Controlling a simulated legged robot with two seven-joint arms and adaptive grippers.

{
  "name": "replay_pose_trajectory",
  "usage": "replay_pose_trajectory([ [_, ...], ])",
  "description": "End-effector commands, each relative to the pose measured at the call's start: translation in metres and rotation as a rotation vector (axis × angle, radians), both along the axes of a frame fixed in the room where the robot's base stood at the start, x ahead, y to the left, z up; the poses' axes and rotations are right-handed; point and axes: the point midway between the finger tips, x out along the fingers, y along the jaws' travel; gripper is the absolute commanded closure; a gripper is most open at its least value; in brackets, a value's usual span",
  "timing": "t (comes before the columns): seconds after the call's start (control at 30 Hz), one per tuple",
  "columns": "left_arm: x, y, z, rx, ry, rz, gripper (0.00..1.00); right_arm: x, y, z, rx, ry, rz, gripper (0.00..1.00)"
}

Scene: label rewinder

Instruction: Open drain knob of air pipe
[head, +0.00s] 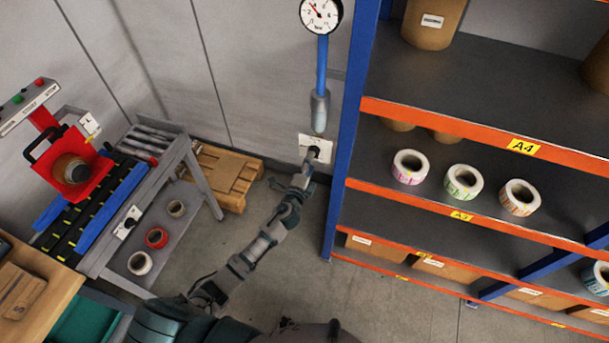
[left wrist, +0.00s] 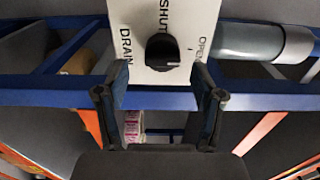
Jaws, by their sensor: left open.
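The black drain knob (left wrist: 162,52) sits on a white plate (left wrist: 140,15) marked DRAIN, SHUT and OPEN in the left wrist view. I cannot tell which mark the knob points to. The plate also shows in the head view (head: 305,141), below the blue air pipe (head: 322,65) with its grey end (head: 320,108). My left gripper (left wrist: 160,78) is open, its two fingers on either side of and just short of the knob, with nothing between them. In the head view my left gripper (head: 307,170) is close to the plate. My right gripper is out of view.
A blue and orange shelf rack (head: 345,180) with label rolls stands close on the right. A pressure gauge (head: 321,14) tops the pipe. A wooden pallet (head: 225,175) and the rewinder cart (head: 190,165) stand left. Floor between is clear.

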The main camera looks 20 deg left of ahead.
Motion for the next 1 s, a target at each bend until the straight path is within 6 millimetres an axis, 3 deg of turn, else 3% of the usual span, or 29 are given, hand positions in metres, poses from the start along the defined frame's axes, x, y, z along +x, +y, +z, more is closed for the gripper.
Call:
replay_pose_trajectory([
  [0.2,-0.051,0.001,-0.002,0.0,0.003,-0.001,0.32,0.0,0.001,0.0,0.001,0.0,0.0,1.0],
  [0.4,-0.077,0.002,-0.002,0.0,0.003,0.001,0.32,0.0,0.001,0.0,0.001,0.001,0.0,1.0],
  [1.0,-0.083,0.002,-0.002,0.0,0.003,0.0,0.32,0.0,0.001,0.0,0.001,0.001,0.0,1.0],
])
